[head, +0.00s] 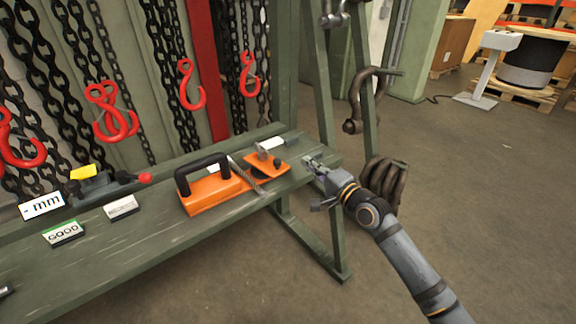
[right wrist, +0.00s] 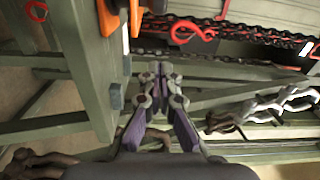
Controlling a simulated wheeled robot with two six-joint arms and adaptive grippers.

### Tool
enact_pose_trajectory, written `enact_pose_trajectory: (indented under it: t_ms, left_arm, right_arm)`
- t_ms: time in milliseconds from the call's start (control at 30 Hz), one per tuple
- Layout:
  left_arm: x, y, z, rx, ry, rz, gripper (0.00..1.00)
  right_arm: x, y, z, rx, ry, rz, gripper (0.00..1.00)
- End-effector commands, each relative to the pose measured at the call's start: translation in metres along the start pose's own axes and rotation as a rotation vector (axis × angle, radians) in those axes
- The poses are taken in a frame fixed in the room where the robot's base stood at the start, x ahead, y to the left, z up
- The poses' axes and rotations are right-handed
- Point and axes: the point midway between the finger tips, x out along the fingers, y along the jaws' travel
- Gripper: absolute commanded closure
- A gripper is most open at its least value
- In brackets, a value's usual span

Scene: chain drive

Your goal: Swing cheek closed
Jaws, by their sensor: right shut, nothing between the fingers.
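An orange block with a black handle (head: 207,194) lies on the green bench. Beside it on the right is a smaller orange plate (head: 264,172), which looks like the cheek, with dark fittings on it. A metal strand (head: 245,178) lies between the two orange parts. My right gripper (head: 311,163) is at the bench's right end, just right of the orange plate and apart from it. In the right wrist view its fingertips (right wrist: 157,74) are together and empty. Orange parts (right wrist: 118,12) show at the top of that view. My left gripper is not in view.
The green bench (head: 150,245) holds a gauge with a red knob (head: 145,178), a GOOD label (head: 64,234) and a mm display (head: 42,205). Chains with red hooks (head: 190,85) hang behind. Large shackles (head: 360,100) hang on the frame at right.

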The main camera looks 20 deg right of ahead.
Motion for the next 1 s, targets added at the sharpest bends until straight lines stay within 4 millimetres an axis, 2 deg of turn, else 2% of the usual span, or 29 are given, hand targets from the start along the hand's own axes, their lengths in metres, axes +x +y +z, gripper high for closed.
enact_pose_trajectory:
  t_ms: [100, 300, 400, 600, 1000]
  left_arm:
    - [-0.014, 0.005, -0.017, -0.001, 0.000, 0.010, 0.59]
    - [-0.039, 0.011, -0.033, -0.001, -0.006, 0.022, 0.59]
    - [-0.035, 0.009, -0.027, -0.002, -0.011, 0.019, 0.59]
    - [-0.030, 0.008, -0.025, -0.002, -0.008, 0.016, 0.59]
    - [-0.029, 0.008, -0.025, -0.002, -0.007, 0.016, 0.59]
  right_arm:
    - [0.027, 0.002, 0.000, 0.005, 0.001, -0.006, 1.00]
    - [0.069, 0.000, 0.002, 0.004, -0.002, -0.004, 1.00]
    - [0.060, 0.000, 0.019, 0.001, -0.004, 0.002, 1.00]
    - [0.053, 0.000, 0.036, 0.000, -0.002, 0.001, 1.00]
    - [0.052, 0.000, 0.038, -0.001, 0.000, 0.002, 1.00]
